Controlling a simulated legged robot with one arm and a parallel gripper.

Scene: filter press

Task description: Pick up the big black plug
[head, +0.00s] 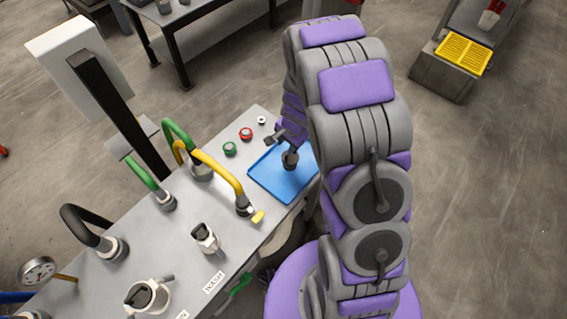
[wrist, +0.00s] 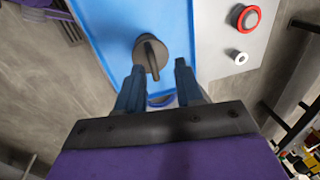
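The big black plug (head: 290,159) stands on the blue tray (head: 267,177) at the right end of the grey bench. In the wrist view the plug (wrist: 151,57) shows as a dark round disc with a raised bar handle across it. My gripper (wrist: 159,68) is open, its two blue fingers apart. The plug appears ahead of the fingertips, nearer the left finger, with no visible contact. In the head view my gripper (head: 278,138) is just above and left of the plug, partly hidden by my arm. Part of the tray is hidden behind my arm.
A red button (head: 246,133), a green button (head: 230,148) and a small white ring (head: 261,120) sit beside the tray. A yellow hose (head: 222,173), green hoses (head: 141,173) and a black hose (head: 78,222) rise from the bench to the left.

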